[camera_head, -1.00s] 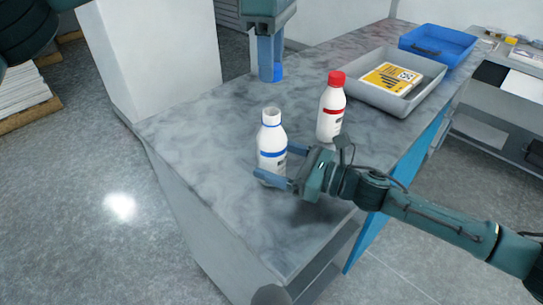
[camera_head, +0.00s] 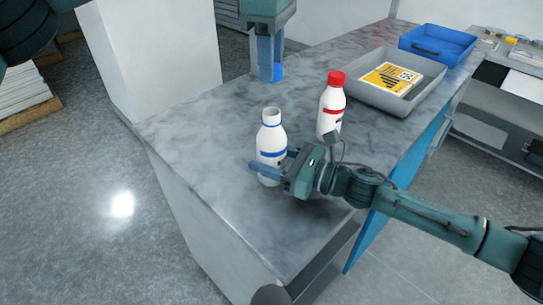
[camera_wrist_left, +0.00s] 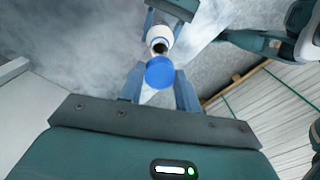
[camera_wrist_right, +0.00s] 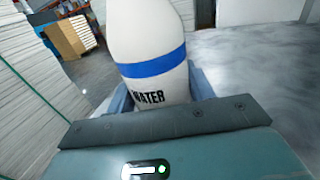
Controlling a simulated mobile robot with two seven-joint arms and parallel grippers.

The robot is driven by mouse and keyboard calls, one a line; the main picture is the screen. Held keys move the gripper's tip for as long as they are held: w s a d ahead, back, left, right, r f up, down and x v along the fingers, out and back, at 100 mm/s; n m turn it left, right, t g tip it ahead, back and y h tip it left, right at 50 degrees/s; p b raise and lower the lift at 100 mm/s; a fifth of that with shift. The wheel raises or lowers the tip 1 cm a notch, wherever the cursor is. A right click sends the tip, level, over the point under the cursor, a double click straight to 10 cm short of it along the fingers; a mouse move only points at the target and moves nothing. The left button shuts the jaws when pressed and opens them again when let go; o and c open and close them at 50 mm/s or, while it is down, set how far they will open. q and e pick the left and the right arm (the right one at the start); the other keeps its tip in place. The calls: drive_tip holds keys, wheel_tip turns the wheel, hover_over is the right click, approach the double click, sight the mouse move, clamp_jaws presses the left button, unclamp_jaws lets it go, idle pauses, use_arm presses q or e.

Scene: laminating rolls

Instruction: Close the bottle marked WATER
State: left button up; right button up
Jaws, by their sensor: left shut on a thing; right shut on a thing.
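The bottle marked WATER (camera_head: 271,142) stands upright and uncapped on the bench, white with a blue band. Its label reads WATER in the right wrist view (camera_wrist_right: 152,60). My right gripper (camera_head: 268,168) is shut around its lower body. My left gripper (camera_head: 268,76) is higher, behind the bottle in the head view, pointing down and shut on a blue cap (camera_head: 278,71). In the left wrist view the blue cap (camera_wrist_left: 159,72) sits between the fingertips, with the bottle's dark open mouth (camera_wrist_left: 159,48) just beyond it. Cap and bottle are apart.
A white bottle with a red cap (camera_head: 331,105) stands close behind the WATER bottle, to the right. A grey tray (camera_head: 402,104) holding a yellow-labelled pack (camera_head: 391,77) and a blue tray (camera_head: 467,45) lie farther right. The bench's left part (camera_head: 190,125) is clear.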

drive_tip(key=c, duration=0.6)
use_arm(q)
drive_tip(key=shift+f, duration=2.45)
drive_tip(key=shift+f, duration=0.9)
drive_tip(key=shift+f, duration=0.55)
